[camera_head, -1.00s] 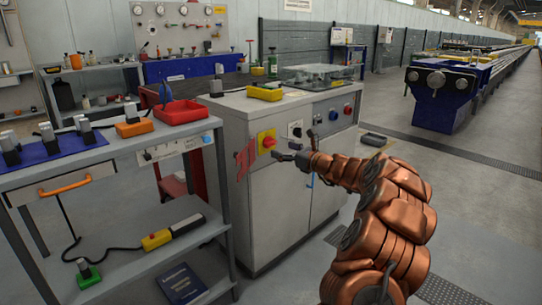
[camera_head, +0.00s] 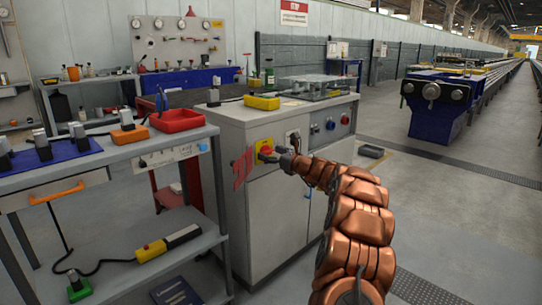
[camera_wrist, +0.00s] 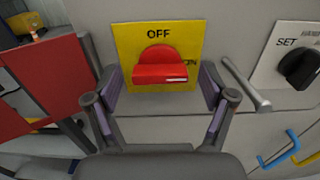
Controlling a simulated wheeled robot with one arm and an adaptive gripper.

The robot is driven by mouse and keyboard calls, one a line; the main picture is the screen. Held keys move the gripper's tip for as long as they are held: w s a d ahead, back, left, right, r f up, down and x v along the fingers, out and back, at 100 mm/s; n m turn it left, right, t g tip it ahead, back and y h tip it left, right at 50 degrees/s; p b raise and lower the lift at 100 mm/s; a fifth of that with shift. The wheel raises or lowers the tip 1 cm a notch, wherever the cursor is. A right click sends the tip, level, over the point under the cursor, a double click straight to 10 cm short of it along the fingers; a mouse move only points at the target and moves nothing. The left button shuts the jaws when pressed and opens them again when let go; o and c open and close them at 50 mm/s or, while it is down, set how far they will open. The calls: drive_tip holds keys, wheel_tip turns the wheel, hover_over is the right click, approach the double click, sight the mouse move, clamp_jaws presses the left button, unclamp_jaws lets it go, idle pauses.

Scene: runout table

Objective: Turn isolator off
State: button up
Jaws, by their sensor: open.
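The isolator is a red rotary knob (camera_wrist: 160,66) on a yellow plate (camera_wrist: 128,42) on the grey cabinet front. "OFF" is printed above the knob, and a partly hidden label, seemingly "ON", is at its right. The knob's handle lies roughly horizontal, with a white mark at its right end. In the head view the red knob (camera_head: 266,150) shows just left of my gripper (camera_head: 277,157). In the wrist view my gripper (camera_wrist: 160,92) is open, its fingers left and right of the knob's lower part. Contact with the knob cannot be told.
A black "SET" selector (camera_wrist: 298,68) is right of the isolator. A grey rod-like handle (camera_wrist: 246,84) sticks out close to the right finger. A red panel (camera_wrist: 40,80) is close on the left. Blue (camera_wrist: 278,150) and yellow handles are lower right. A workbench (camera_head: 110,155) stands left of the cabinet.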

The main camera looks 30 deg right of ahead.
drive_tip(key=shift+c, duration=0.2)
drive_tip(key=c, duration=1.1)
